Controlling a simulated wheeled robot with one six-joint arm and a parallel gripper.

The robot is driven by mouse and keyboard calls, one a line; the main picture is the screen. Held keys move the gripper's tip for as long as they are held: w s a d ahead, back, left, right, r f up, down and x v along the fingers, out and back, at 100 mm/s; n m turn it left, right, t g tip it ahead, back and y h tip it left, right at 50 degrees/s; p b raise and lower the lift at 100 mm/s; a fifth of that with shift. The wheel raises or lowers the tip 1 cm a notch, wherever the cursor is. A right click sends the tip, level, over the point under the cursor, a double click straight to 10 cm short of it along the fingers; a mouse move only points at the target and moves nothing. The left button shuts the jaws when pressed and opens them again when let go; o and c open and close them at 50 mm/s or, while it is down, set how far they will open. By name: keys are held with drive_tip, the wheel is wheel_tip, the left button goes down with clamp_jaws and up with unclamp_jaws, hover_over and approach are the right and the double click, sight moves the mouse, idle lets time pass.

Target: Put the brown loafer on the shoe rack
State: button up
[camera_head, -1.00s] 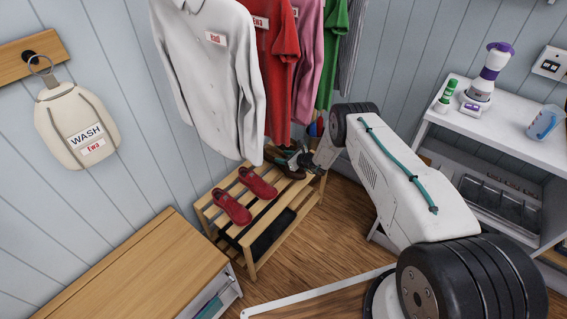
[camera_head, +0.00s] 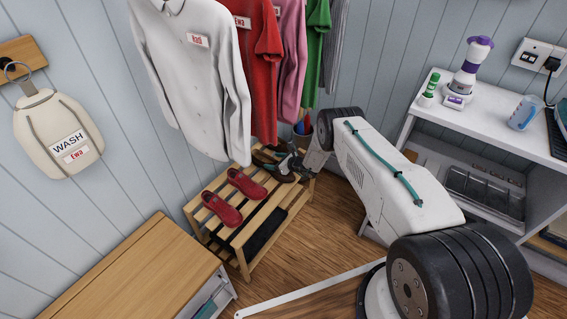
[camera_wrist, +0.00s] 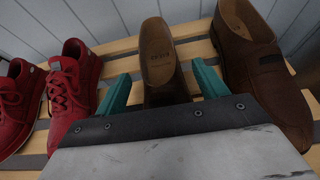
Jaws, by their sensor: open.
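A pair of brown loafers rests on the top slats of the wooden shoe rack (camera_head: 275,209). In the wrist view, one brown loafer (camera_wrist: 160,48) has its heel end between the teal fingers of my gripper (camera_wrist: 163,86). The other brown loafer (camera_wrist: 258,72) lies just right of the right finger. The fingers are open, with small gaps showing beside the loafer. In the head view, my gripper (camera_head: 291,164) is at the rack's far end, partly covering the loafers (camera_head: 266,156). The toe of the loafer between the fingers is hidden.
Red shoes (camera_head: 222,208) sit on the rack, left of the loafers. Shirts (camera_head: 195,75) hang above it. A wooden-topped cabinet (camera_head: 135,275) stands at the front left. A white shelf unit (camera_head: 480,125) with bottles is at right. Wood floor is open between them.

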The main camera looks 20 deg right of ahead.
drive_tip(key=v, duration=1.1)
drive_tip(key=shift+f, duration=0.1)
